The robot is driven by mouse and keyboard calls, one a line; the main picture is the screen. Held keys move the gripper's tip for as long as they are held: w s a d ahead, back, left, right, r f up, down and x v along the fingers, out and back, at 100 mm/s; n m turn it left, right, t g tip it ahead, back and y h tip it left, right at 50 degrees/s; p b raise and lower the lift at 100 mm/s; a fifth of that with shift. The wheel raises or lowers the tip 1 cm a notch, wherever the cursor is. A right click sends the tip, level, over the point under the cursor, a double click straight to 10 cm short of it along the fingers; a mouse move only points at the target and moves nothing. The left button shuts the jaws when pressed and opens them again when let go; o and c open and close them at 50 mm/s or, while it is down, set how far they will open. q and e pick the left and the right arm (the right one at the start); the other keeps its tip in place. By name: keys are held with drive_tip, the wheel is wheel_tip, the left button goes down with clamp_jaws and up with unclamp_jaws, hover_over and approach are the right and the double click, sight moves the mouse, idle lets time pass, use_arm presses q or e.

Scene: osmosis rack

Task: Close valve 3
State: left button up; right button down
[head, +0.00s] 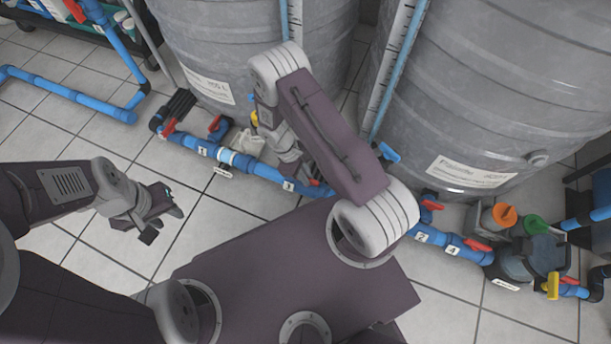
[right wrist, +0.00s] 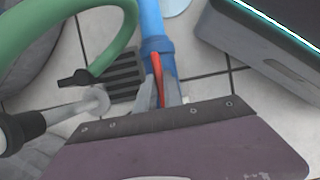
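The label for valve 3 (head: 289,186) is on the blue floor pipe, in the middle of the head view. A red handle (head: 314,182) shows just right of it, partly behind my right arm. My right gripper (head: 292,168) is low over the pipe next to that label. In the right wrist view, a red handle (right wrist: 157,80) stands between the grey fingers of my right gripper (right wrist: 161,90), above the blue pipe (right wrist: 153,25). The fingers are close around it, but their grip is unclear. My left gripper (head: 162,212) is empty over bare floor, its fingers apart.
Two large grey tanks (head: 500,70) stand behind the pipe. Valves labelled 1 (head: 202,152), 2 (head: 421,237) and 4 (head: 453,250) are on the same line. A pump (head: 535,255) stands at the right. A green hose (right wrist: 110,50) passes left of my right gripper.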

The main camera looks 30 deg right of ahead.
drive_tip(key=m+p, duration=0.2)
drive_tip(key=shift+d+r+m+g+y+p, duration=0.1)
drive_tip(key=shift+r+m+g+y+p, duration=0.2)
drive_tip(key=shift+y, duration=0.1)
drive_tip(key=m+y+p, duration=0.1)
drive_tip(key=m, duration=0.1)
drive_tip(key=m+p, duration=0.2)
drive_tip(key=shift+d+f+m+g+y, duration=0.1)
drive_tip(key=shift+f+m+g+y, duration=0.05)
drive_tip(key=shift+m+g+y, duration=0.2)
drive_tip(key=m+y+p, duration=0.1)
drive_tip(key=m, duration=0.2)
drive_tip(key=m+y+p, duration=0.1)
drive_tip(key=m+p, duration=0.1)
drive_tip(key=m, duration=0.1)
drive_tip(key=shift+d+y, duration=0.15)
drive_tip(key=shift+y, duration=0.1)
drive_tip(key=shift+d+f+m+t+y+p, duration=0.1)
drive_tip(key=shift+m+t+y+p, duration=0.35)
drive_tip(key=shift+m, duration=0.75)
drive_tip(key=shift+m+t+y+p, duration=0.25)
drive_tip(key=shift+m+t+p, duration=0.25)
drive_tip(key=shift+m, duration=0.65)
drive_tip(key=c, duration=1.5)
unclamp_jaws()
drive_tip(key=shift+o, duration=0.2)
